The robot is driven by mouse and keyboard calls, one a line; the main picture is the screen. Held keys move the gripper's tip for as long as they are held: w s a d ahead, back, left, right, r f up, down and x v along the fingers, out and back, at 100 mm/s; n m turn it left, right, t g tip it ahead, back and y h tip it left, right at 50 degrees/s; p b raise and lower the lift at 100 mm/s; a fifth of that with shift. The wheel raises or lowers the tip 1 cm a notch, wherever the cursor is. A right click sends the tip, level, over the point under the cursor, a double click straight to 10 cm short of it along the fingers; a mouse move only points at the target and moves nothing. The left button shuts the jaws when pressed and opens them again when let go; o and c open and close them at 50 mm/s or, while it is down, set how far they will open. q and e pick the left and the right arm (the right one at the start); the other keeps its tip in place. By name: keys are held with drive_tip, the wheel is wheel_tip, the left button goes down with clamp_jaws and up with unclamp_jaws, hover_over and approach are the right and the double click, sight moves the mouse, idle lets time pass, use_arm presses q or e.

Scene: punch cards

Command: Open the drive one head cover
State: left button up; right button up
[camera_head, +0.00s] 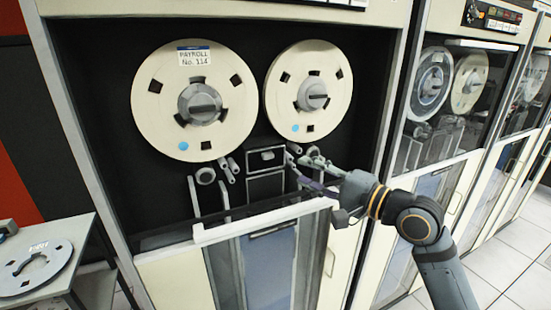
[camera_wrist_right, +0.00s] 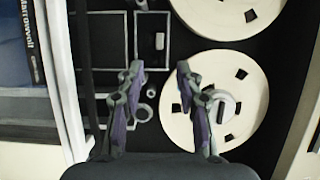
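Drive one is the near tape drive, with two cream reels. Its head cover (camera_head: 266,158) is a dark box with a small light-edged handle, below and between the reels. It looks closed. In the right wrist view the head cover (camera_wrist_right: 147,40) appears as a framed dark panel with a small pale rectangle. My right gripper (camera_head: 298,166) is just right of the cover. In the wrist view my right gripper (camera_wrist_right: 159,68) has its fingers apart with nothing between them. Whether a fingertip touches the cover cannot be told. My left gripper is out of view.
The left reel (camera_head: 168,92) carries a payroll label; the right reel (camera_head: 285,112) hangs beside it. Rollers (camera_head: 206,176) flank the head area. A pale ledge (camera_head: 255,223) runs below. Another reel lies on a side table (camera_head: 62,300) at left. More drives stand right.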

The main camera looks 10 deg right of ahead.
sight(270, 157)
drive_tip(key=p+x, duration=0.3)
drive_tip(key=x, duration=0.6)
drive_tip(key=shift+w+a+r+p, duration=0.1)
drive_tip(key=shift+r+p, duration=0.05)
drive_tip(key=shift+p, duration=0.25)
drive_tip(key=shift+w+a, duration=0.4)
drive_tip(key=shift+w, duration=0.05)
clamp_jaws()
drive_tip(key=shift+f, duration=0.2)
